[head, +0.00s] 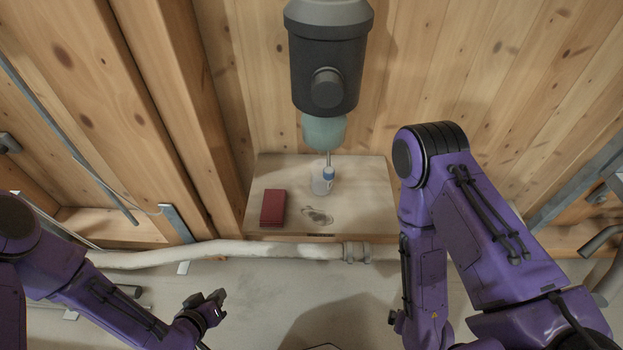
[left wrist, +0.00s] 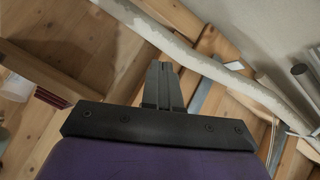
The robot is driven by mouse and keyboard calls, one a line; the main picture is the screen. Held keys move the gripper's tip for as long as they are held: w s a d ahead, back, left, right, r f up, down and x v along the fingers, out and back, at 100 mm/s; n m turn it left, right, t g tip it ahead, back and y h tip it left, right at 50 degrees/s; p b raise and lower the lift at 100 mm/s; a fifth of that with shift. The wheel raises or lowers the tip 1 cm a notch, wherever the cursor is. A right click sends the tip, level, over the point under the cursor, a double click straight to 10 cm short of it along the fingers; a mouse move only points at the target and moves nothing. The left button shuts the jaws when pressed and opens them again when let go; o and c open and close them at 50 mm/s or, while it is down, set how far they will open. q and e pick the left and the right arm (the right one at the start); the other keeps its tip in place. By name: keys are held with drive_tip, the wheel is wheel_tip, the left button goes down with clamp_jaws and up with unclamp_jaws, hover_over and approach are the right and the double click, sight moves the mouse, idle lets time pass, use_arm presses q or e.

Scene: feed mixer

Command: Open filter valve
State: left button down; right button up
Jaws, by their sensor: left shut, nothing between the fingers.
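A dark grey cylindrical filter housing (head: 325,65) hangs at the top centre of the head view. A round knob (head: 327,88), which looks like the valve, sticks out of its front. A teal bowl (head: 324,131) is under the housing, with a thin stem below it. My left gripper (head: 218,297) is low and left of the housing, well apart from it and touching nothing. In the left wrist view its fingers (left wrist: 163,84) are together and empty. My right arm folds down at the right of the head view; its gripper fingers do not show.
A wooden shelf (head: 365,180) under the housing holds a dark red box (head: 273,207), a small clear bottle with a blue band (head: 328,175) and a greyish flat patch or dish (head: 317,216). A thick white pipe (head: 230,248) runs along below the shelf. A wooden post (head: 170,100) stands left.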

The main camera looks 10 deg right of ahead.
use_arm(q)
drive_tip(key=w+d+r+m+t+h+p, duration=0.1)
drive_tip(key=w+d+r+m+h, duration=0.35)
drive_tip(key=r+m, duration=0.25)
drive_tip(key=w+d+r+m+t+h, duration=0.2)
drive_tip(key=w+d+r+m+h, duration=0.25)
drive_tip(key=r+m, duration=0.25)
drive_tip(key=s+d+r+m+g+h, duration=0.1)
drive_tip(key=d+r+m+g+h, duration=0.1)
drive_tip(key=m, duration=0.7)
drive_tip(key=s+d+r+m+g+h, duration=0.2)
drive_tip(key=r+m+g+h, duration=0.1)
drive_tip(key=m, duration=0.7)
wheel_tip(320, 180, up, 2)
drive_tip(key=shift+d+r+m+h, duration=0.1)
drive_tip(key=shift+d+m+h, duration=0.2)
drive_tip(key=shift+h, duration=0.3)
drive_tip(key=shift+d, duration=0.1)
approach(329, 162)
drive_tip(key=d, duration=0.2)
drive_tip(key=s+d, duration=0.1)
drive_tip(key=d, duration=0.1)
drive_tip(key=shift+d+r+b, duration=0.15)
drive_tip(key=shift+r+b, duration=0.2)
drive_tip(key=shift+r, duration=0.05)
drive_tip(key=shift+s+d, duration=0.1)
